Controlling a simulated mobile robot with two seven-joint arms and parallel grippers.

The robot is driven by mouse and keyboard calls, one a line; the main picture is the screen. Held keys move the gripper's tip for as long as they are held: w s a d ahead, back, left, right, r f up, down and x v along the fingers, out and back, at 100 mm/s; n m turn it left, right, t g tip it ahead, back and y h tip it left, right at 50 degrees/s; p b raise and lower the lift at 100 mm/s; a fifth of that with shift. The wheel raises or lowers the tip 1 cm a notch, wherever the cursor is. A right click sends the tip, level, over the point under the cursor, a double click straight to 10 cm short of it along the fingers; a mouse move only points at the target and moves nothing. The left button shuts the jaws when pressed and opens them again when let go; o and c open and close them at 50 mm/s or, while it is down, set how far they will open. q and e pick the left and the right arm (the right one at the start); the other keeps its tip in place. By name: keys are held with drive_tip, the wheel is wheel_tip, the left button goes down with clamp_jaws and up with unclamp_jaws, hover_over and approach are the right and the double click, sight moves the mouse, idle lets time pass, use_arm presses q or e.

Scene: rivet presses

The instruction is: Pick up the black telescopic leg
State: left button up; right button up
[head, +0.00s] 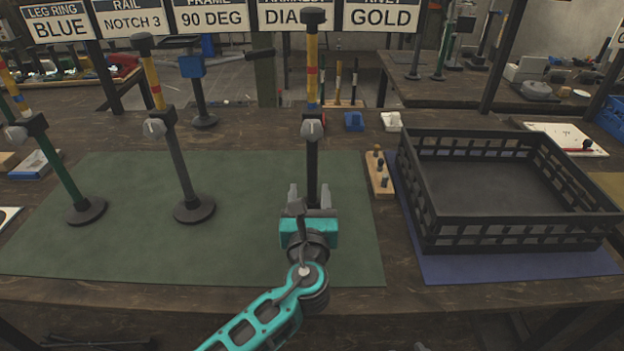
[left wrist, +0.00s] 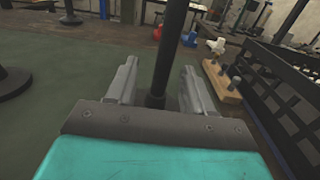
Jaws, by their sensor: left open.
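The black telescopic leg (head: 312,165) stands upright on the green mat (head: 110,245). It has a grey knob, a yellow upper section with a red ring, and a black top; its foot is hidden behind my gripper in the head view. My left gripper (head: 311,191) is open at the leg's lower tube, with one finger on each side in the picture. In the left wrist view the black tube (left wrist: 168,55) rises between the open fingers (left wrist: 160,80); I cannot tell whether either finger touches it. My right gripper is not in view.
A grey leg (head: 180,165) and a green leg (head: 63,165) stand to the left. A wooden block with pegs (head: 380,182) and a black crate (head: 520,243) on a blue mat are to the right. Blue and white parts lie behind. The mat's front is clear.

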sight(312, 185)
use_arm(q)
drive_tip(key=w, duration=0.4)
drive_tip(key=shift+w+d+r, duration=0.15)
drive_tip(key=shift+w+d, duration=0.05)
drive_tip(key=shift+d, duration=0.05)
clamp_jaws()
idle(0.4)
